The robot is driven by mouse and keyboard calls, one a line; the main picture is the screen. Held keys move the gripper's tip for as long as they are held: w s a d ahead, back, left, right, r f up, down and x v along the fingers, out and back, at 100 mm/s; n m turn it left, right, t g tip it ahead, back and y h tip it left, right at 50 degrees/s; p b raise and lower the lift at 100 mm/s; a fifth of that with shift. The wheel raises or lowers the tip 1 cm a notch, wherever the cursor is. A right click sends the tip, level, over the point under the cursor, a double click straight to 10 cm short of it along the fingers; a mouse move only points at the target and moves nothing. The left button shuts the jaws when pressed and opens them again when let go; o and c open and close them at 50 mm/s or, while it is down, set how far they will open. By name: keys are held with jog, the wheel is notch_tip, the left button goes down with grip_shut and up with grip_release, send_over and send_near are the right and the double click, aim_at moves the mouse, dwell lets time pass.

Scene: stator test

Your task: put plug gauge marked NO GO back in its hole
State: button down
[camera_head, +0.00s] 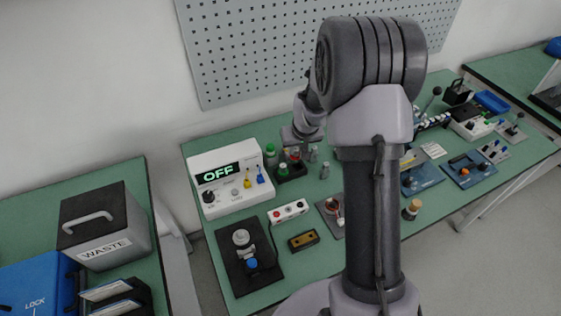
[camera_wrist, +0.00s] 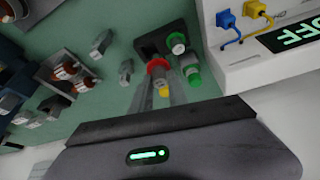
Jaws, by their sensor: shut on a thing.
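A plug gauge with a red collar (camera_wrist: 157,64) is between my fingers (camera_wrist: 159,76) in the wrist view; my gripper is shut on it. Its marking is not readable. In the head view the red shows (camera_head: 294,155) just below my gripper (camera_head: 297,148). A black holder block (camera_wrist: 152,46) is just beyond the gauge in the wrist view and below my gripper in the head view (camera_head: 291,174). A green-ringed gauge (camera_wrist: 177,42) stands in the block. The free hole is not clearly visible, and I cannot tell whether the red gauge's lower end is inside it.
A green-capped bottle (camera_wrist: 191,72) is close beside my fingers; it also shows in the head view (camera_head: 270,154). The white meter reading OFF (camera_head: 231,183) is to the left. My arm hides part of the table.

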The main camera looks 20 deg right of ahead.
jog(key=shift+w+d, duration=0.55)
jog(key=shift+d, duration=0.35)
jog(key=shift+f+b, duration=1.2)
jog(key=shift+f, duration=0.8)
jog(key=shift+a+f+b, duration=0.1)
jog(key=shift+f+b, duration=0.7)
jog(key=shift+b, duration=0.55)
jog(key=shift+f+b, duration=0.3)
jog(key=shift+b, duration=0.1)
jog(key=shift+f, duration=0.1)
jog(key=shift+f+b, duration=0.45)
jog(key=shift+b, duration=0.2)
jog(key=shift+r, duration=0.1)
